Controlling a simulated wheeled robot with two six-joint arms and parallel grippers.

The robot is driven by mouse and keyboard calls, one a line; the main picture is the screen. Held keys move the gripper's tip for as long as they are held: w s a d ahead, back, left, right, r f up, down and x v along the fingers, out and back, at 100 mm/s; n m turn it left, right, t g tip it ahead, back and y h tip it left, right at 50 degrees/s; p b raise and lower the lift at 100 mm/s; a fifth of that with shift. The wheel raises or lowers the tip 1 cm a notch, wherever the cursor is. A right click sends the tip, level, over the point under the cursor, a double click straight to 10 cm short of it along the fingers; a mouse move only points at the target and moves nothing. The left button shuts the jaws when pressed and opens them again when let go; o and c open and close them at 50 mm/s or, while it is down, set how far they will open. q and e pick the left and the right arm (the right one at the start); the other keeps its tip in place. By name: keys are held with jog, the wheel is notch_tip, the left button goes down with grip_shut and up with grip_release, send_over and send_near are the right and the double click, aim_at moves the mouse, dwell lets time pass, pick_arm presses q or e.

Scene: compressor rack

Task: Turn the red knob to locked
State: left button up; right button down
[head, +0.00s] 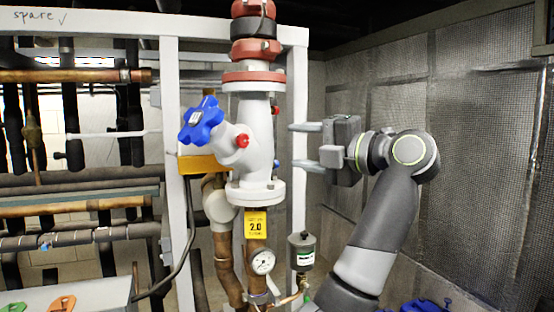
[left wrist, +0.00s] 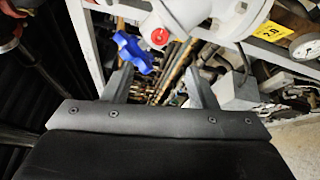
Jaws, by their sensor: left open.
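A red knob (head: 242,140) sits on the white valve body (head: 257,120), just right of the blue handwheel (head: 201,121). Smaller red parts show at the valve's right edge. In the left wrist view a round red knob (left wrist: 159,37) with a pale mark shows beside the blue handwheel (left wrist: 132,50); I cannot tell which red part it is. My left gripper (head: 306,145) is open and empty, right of the valve, its fingers pointing left toward it. Its two fingers (left wrist: 157,75) also show in the left wrist view, with the knob beyond them. My right gripper is not in view.
A white frame post (head: 299,210) stands behind the fingers. Below the valve are a yellow tag (head: 256,225), a pressure gauge (head: 263,261) and a dark canister (head: 301,250). Pipes fill the left side. A mesh wall (head: 470,150) stands at the right.

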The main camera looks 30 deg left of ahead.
pick_arm(q)
jog(key=b+v, duration=0.1)
jog(key=v, duration=0.3)
dwell(0.4)
